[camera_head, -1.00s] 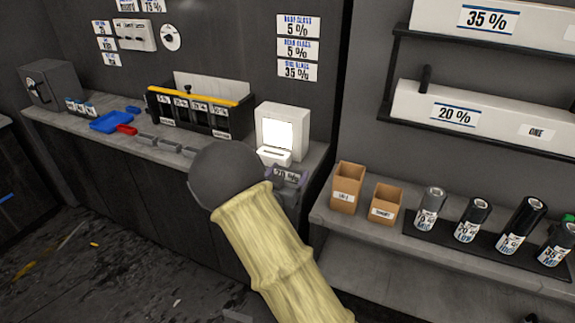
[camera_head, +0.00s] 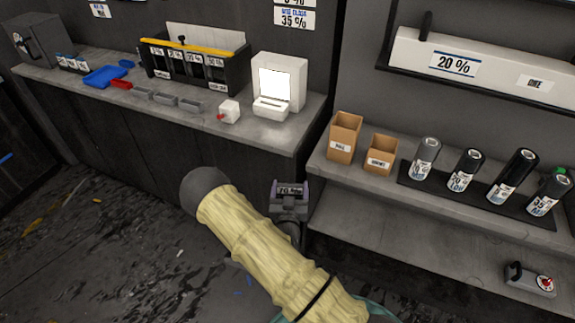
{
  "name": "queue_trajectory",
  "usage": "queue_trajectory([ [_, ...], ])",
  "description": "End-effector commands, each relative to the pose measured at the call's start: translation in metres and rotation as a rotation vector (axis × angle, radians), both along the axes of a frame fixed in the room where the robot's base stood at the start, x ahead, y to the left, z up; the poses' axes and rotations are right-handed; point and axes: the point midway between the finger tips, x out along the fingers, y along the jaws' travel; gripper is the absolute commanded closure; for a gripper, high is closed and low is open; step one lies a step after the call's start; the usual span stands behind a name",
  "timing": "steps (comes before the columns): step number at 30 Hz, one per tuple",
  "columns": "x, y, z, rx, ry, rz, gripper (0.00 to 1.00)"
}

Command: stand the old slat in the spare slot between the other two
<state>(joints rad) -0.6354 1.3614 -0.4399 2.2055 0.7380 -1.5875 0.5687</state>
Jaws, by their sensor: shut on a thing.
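My gripper (camera_head: 290,190) is low in front of the counter, well below its top and beside my arm's pale sleeve. It is shut on a small dark piece (camera_head: 291,191) with a white label; the print is too small to read surely, and I cannot tell if it is the old slat. Purple edges show at its sides. A black rack (camera_head: 216,86) with labelled compartments and a yellow bar stands at the back of the counter. I cannot make out a spare slot between two slats.
The counter (camera_head: 285,130) holds a white lit device (camera_head: 289,70), a small white box (camera_head: 229,112), several grey trays and a blue tray (camera_head: 103,76). On the right shelf stand two brown boxes (camera_head: 345,138) and several film rolls (camera_head: 466,168).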

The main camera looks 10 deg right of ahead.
Motion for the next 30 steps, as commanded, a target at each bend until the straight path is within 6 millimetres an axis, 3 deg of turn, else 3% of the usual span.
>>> queue_trajectory([
  [6,-0.036,-0.004,-0.05,-0.003,0.014,0.131,0.57],
  [12,-0.065,-0.007,-0.082,0.008,0.025,0.239,0.57],
  [18,-0.076,-0.009,-0.091,0.016,0.028,0.278,0.57],
  [30,-0.075,-0.008,-0.091,0.017,0.027,0.279,0.57],
])
